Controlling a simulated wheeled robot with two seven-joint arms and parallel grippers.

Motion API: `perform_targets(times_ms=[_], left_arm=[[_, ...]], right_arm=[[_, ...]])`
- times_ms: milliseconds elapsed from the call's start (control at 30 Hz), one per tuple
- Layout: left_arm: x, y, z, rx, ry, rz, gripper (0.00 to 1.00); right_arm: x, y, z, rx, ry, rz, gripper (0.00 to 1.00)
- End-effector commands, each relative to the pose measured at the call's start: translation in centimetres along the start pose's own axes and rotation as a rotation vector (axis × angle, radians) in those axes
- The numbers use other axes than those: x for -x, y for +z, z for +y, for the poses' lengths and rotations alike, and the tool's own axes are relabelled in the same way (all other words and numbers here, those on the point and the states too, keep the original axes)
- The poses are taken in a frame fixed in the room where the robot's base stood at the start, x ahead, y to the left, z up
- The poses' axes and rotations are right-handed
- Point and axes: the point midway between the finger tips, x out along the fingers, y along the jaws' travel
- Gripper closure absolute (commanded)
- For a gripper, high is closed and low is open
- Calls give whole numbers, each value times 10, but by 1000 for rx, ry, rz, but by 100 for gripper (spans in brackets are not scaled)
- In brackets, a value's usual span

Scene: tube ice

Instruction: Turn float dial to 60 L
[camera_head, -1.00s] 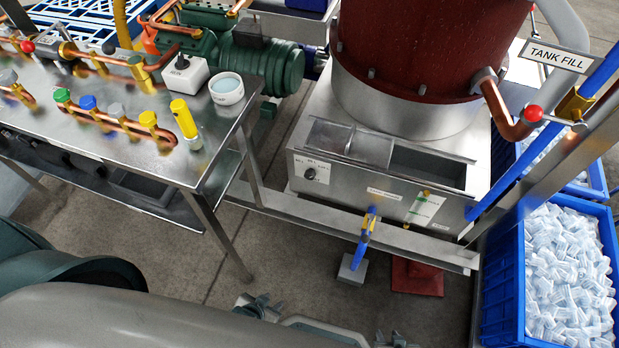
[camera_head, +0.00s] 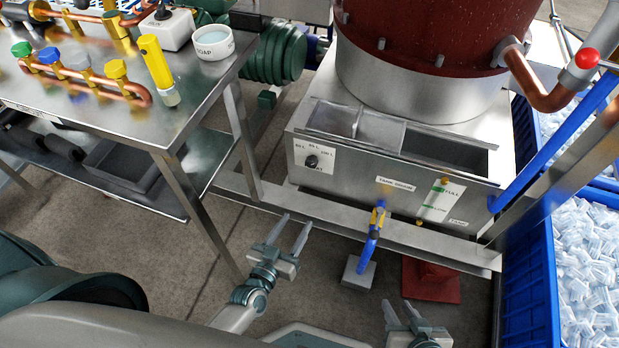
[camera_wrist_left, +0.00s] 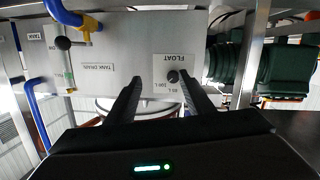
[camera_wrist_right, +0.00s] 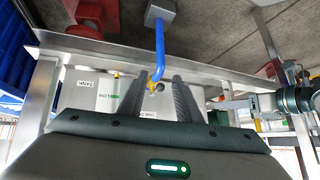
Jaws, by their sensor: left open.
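The float dial (camera_head: 312,161) is a small dark knob on a white label plate on the front of the steel tank base (camera_head: 350,185). The labels around it are small, and I cannot read its setting. My left gripper (camera_head: 294,223) is open and empty, in front of and below the dial in the head view. In the left wrist view the dial (camera_wrist_left: 173,76) shows between the fingertips, closer to the right-hand finger, on a FLOAT plate that appears upside down. My right gripper (camera_head: 397,306) is open and empty, low in front of the base.
A blue drain pipe with a yellow valve (camera_head: 378,217) sticks out below the base, right of the left gripper. A steel rail (camera_head: 400,243) runs under the base. The steel workbench (camera_head: 150,125) is on the left. A blue crate (camera_head: 530,270) of ice stands at the right.

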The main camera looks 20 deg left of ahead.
Motion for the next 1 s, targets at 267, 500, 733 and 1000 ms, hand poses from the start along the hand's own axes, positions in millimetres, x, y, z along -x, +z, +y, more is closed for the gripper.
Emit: perform_targets(times_ms=[267, 500, 733, 1000], left_arm=[[-8, -29, -16, 45, -62, 161, 52], [-8, -35, -17, 48, -70, 174, 52], [-9, -34, -17, 48, -69, 173, 52], [-25, -36, -18, 49, -70, 174, 52]], right_arm=[[32, -20, -14, 0, -34, 55, 69], [37, -24, -15, 0, -37, 59, 69], [37, -24, -15, 0, -37, 60, 69], [36, -28, -16, 2, -38, 81, 69]])
